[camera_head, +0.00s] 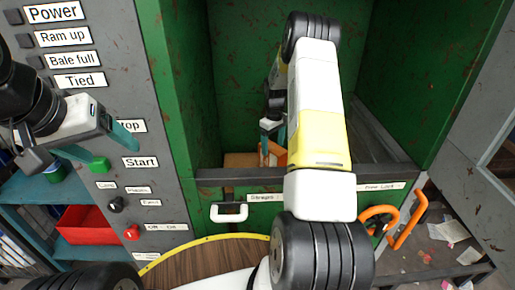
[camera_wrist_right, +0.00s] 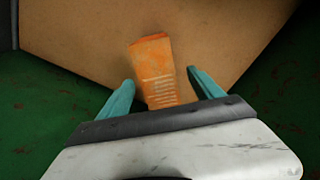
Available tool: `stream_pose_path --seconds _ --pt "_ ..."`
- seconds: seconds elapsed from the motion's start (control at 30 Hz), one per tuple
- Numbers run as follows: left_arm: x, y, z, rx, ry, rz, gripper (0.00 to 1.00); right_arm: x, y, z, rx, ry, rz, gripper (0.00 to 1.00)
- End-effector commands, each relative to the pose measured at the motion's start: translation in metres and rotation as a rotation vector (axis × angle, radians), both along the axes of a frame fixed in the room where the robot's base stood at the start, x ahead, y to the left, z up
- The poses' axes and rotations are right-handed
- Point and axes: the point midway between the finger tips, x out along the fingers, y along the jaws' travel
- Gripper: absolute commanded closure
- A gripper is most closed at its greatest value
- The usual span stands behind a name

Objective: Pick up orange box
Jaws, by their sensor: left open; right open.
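The orange box (camera_wrist_right: 154,66) lies against a brown cardboard surface (camera_wrist_right: 80,40) in the right wrist view. It sits between the two teal fingers of my right gripper (camera_wrist_right: 161,77), with gaps visible on both sides. The gripper is open. In the head view my right arm reaches into the green machine, and the right gripper (camera_head: 271,130) is small and partly hidden by the arm. An orange patch (camera_head: 273,152) beside it appears to be the box. My left gripper (camera_head: 115,152) is open and empty in front of the labelled control panel.
The green machine (camera_head: 185,90) has walls on both sides of the reaching arm and a dark front rail (camera_head: 235,177). A white handle (camera_head: 230,212) and orange handles (camera_head: 408,220) are below. A red bin (camera_head: 85,230) stands on a blue shelf at left.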

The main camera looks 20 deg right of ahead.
Motion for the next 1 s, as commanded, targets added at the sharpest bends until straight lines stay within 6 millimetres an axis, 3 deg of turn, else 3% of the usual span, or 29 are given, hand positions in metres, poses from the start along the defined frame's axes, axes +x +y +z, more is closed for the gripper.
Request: stream_pose_path --seconds 0.5,0.73,0.77,1.0 --pt "0.000 0.000 0.000 0.000 0.000 0.000 0.25 -0.006 -0.006 -0.062 0.000 0.002 -0.001 0.25" --pt "0.000 0.000 0.000 0.000 0.000 0.000 0.25 -0.005 -0.006 -0.064 0.000 -0.001 -0.002 0.25" --pt "0.000 0.000 0.000 0.000 0.000 0.000 0.25 -0.005 -0.006 -0.064 0.000 -0.001 -0.002 0.27" --pt "0.000 0.000 0.000 0.000 0.000 0.000 0.25 -0.005 -0.006 -0.064 0.000 -0.001 -0.001 0.74"
